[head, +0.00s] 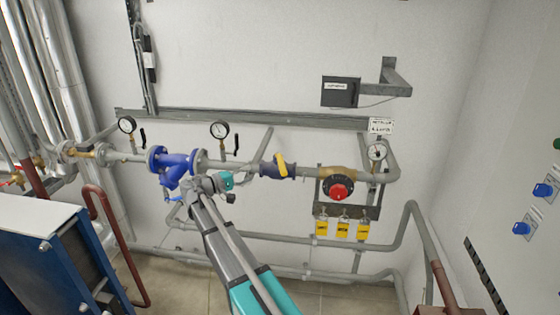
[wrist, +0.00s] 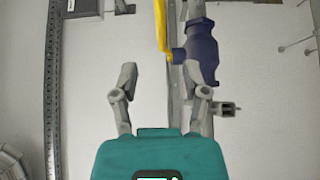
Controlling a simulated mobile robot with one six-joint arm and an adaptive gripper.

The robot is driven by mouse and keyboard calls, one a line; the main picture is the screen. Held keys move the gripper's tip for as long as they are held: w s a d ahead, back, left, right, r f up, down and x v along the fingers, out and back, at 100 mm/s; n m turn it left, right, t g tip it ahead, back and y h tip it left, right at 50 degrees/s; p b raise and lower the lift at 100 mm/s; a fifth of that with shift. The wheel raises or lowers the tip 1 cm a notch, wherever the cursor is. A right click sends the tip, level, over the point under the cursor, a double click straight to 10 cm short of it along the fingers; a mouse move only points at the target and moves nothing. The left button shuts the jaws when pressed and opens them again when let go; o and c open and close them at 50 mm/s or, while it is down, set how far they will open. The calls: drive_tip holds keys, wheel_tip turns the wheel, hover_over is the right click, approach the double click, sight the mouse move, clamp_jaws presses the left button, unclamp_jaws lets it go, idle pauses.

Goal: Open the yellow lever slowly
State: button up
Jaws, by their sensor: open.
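The yellow lever (head: 281,163) sits on a dark blue valve body (head: 268,170) in the pipe, right of the blue strainer. In the wrist view the lever (wrist: 161,28) is a long yellow bar at the top, left of the valve body (wrist: 202,52). My gripper (wrist: 160,75) is open and empty, its two fingers spread apart. The lever lies beyond the fingertips, roughly in line with the gap, with no contact visible. The valve body is ahead of the right finger. In the head view my arm reaches up to just left of the valve; the fingers are not clear there.
A blue strainer (head: 175,167) is left of my wrist. Pressure gauges (head: 219,130) stand above the pipe. A red knob (head: 338,191) and several yellow tags (head: 342,229) are to the right. A blue plate unit (head: 75,260) stands at lower left. Wall pipes run close behind.

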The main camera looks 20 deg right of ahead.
sight(281, 163)
idle(0.4)
drive_tip(key=d, duration=0.9)
drive_tip(key=w+d, duration=0.1)
drive_tip(key=d, duration=0.3)
drive_tip(key=shift+d, duration=0.4)
clamp_jaws()
drive_tip(key=shift+a, duration=0.15)
